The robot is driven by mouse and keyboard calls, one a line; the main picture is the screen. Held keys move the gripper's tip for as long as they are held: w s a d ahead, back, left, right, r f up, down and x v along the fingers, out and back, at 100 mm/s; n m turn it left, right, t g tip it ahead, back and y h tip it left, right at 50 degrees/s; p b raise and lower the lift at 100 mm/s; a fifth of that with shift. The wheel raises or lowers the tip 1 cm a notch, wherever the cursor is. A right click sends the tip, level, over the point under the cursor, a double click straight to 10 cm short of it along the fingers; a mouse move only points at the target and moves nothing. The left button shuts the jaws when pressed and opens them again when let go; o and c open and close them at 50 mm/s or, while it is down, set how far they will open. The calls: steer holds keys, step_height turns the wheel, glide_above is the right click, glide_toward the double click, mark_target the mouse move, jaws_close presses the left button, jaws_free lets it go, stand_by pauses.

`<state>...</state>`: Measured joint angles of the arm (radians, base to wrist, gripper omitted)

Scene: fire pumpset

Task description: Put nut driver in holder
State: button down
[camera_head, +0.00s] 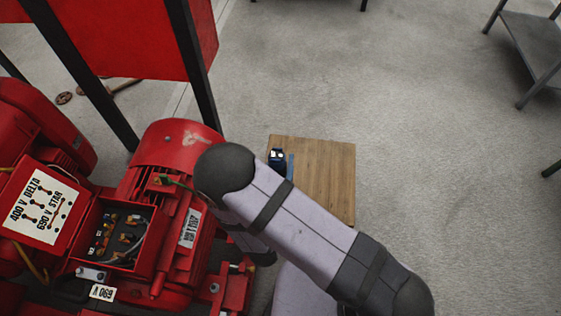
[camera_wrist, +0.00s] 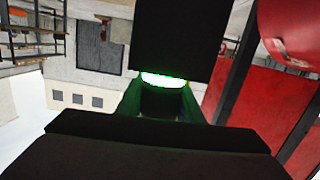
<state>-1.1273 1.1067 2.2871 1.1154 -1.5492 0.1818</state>
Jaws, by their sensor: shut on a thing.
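In the wrist view my gripper (camera_wrist: 163,100) shows as large dark blocks above and below a green-lit gap. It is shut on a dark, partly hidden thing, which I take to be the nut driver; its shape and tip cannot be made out. In the head view my arm's links hide the gripper and what it holds. A small dark blue thing with white spots (camera_head: 277,157), possibly the holder, stands on a wooden table top (camera_head: 325,170). A blue strip lies beside it, and my arm covers part of the table top.
A red pump motor (camera_head: 165,150) with an open terminal box (camera_head: 120,232) stands close left of my arm. A red panel on black posts (camera_head: 140,35) rises behind it. A grey shelf (camera_head: 535,45) is at the far right. The concrete floor (camera_head: 430,130) is clear right of the table.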

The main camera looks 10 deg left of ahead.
steer(key=shift+f, duration=0.15)
steer(key=c, duration=1.2)
jaws_free()
steer(key=s+r+p, duration=0.2)
steer(key=s, duration=1)
